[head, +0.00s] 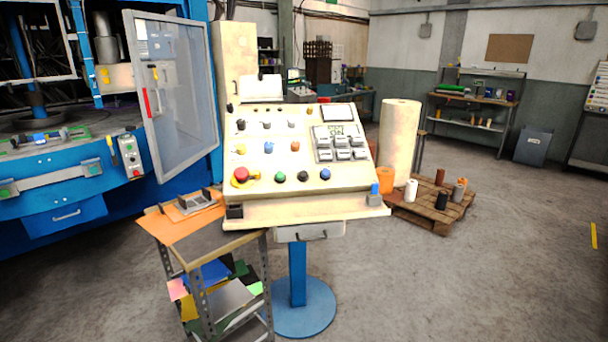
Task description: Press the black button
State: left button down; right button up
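A cream control panel (263,202) with a sloped face stands ahead on a blue pedestal. A round black button (303,176) sits in its lower row, between a green button (280,177) and a blue button (325,174). A large red button (241,174) on a yellow base is at the left end of that row. Smaller dark knobs show higher on the panel, and a block of grey keys (341,148) is at its right. Neither of my grippers is in the head view.
A small cart (248,238) with orange sheets stands at the panel's lower left. A blue machine with an open glazed door (180,110) is at the left. A wooden pallet (408,214) with rolls stands at the right. The floor in front right is clear.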

aim_at(303, 174)
jog(key=k, duration=0.45)
jog(key=z, duration=0.7)
jog(key=i, duration=1.15)
jog(key=z, duration=0.25)
